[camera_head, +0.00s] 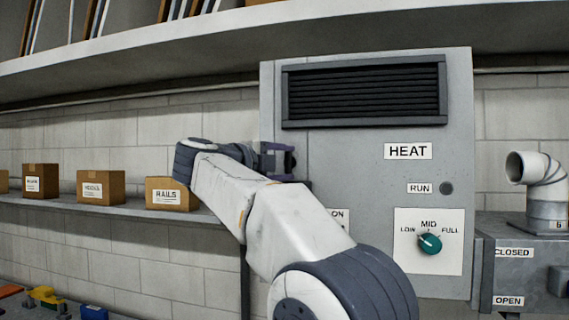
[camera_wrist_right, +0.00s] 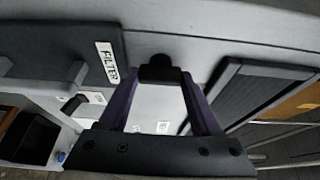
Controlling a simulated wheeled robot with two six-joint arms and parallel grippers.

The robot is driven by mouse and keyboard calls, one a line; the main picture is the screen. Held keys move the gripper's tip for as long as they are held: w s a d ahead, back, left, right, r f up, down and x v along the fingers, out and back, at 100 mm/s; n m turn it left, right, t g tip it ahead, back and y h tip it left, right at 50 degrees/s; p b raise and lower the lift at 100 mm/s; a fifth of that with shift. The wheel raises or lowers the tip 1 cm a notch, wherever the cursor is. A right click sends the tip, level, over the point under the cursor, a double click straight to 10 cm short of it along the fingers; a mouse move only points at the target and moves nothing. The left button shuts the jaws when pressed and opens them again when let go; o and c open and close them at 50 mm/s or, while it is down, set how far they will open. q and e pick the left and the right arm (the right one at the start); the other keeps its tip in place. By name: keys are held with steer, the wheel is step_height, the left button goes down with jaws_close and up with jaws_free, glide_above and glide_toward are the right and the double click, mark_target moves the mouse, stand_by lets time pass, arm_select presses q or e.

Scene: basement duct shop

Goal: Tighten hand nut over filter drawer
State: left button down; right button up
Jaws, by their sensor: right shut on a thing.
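The black hand nut (camera_wrist_right: 160,68) sits on the grey face of the heater cabinet (camera_head: 365,165), between the filter drawer and the louvred grille. The filter drawer (camera_wrist_right: 60,55) is a dark panel with a white FILTER label (camera_wrist_right: 107,62), at the left of the right wrist view. My right gripper (camera_head: 279,161) is at the cabinet's left part, below the grille. In the wrist view its two fingers are shut on the nut. In the head view my right arm hides the drawer and the nut cannot be made out. My left gripper is not in view.
The dark louvred grille (camera_head: 364,92) is above my gripper. A green dial (camera_head: 430,243) and a RUN button (camera_head: 446,188) are on the cabinet's right side. Cardboard boxes (camera_head: 100,187) stand on a shelf at left. A pipe elbow (camera_head: 536,169) stands at right.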

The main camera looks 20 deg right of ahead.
steer(key=o, duration=1.4)
steer(key=shift+f, duration=0.1)
steer(key=shift+f, duration=0.1)
